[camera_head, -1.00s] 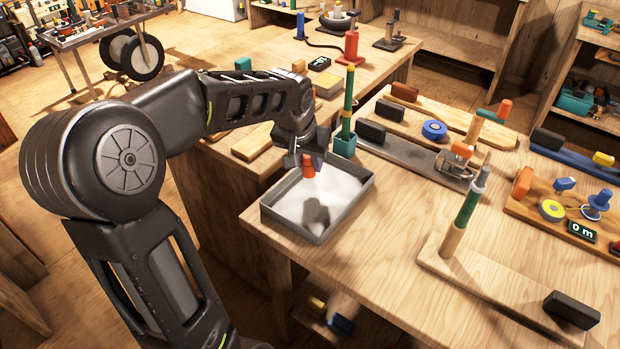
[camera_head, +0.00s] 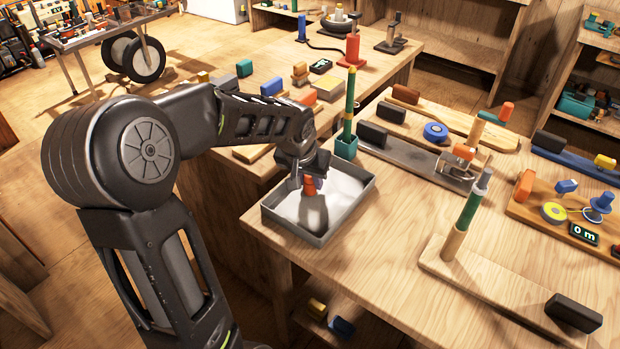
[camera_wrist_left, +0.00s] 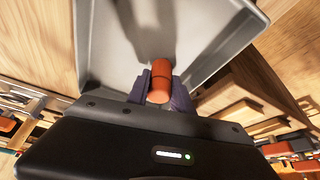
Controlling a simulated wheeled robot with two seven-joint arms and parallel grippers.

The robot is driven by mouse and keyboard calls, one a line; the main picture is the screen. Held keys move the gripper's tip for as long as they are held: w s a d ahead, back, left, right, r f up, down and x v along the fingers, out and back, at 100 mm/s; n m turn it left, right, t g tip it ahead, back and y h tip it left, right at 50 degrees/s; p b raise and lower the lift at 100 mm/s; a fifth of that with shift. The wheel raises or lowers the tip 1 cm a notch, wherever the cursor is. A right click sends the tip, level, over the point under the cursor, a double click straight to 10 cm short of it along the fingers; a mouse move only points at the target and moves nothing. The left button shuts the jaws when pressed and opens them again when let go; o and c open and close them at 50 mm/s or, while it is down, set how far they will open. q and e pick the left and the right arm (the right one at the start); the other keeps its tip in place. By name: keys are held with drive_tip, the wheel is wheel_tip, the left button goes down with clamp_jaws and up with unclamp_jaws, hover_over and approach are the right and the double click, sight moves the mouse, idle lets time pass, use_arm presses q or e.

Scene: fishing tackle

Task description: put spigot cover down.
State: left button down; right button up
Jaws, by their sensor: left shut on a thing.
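The spigot cover is an orange-red cylinder (camera_head: 310,186) held between the fingers of my left gripper (camera_head: 307,178). In the left wrist view the orange cover (camera_wrist_left: 160,78) sits between the two dark fingertips (camera_wrist_left: 161,88). My left gripper is shut on it and points down over the grey tray (camera_head: 322,239), which has a pale inner floor. The cover is within the tray's outline. I cannot tell whether it touches the tray floor. The tray stands at the table's near left corner. My right gripper does not show.
A green rod in a teal holder (camera_head: 346,146) stands just behind the tray. A wooden stand with a green handle (camera_head: 467,211) and a black block (camera_head: 573,312) lie to the right. Bare tabletop (camera_head: 385,235) is free right of the tray.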

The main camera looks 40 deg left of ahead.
use_arm(q)
drive_tip(key=c, duration=1.1)
unclamp_jaws()
drive_tip(key=shift+r, duration=0.4)
drive_tip(key=v, duration=1.1)
drive_tip(key=shift+s+d+r+p, duration=0.1)
drive_tip(key=shift+s+r+p, duration=0.1)
drive_tip(key=shift+p, duration=0.15)
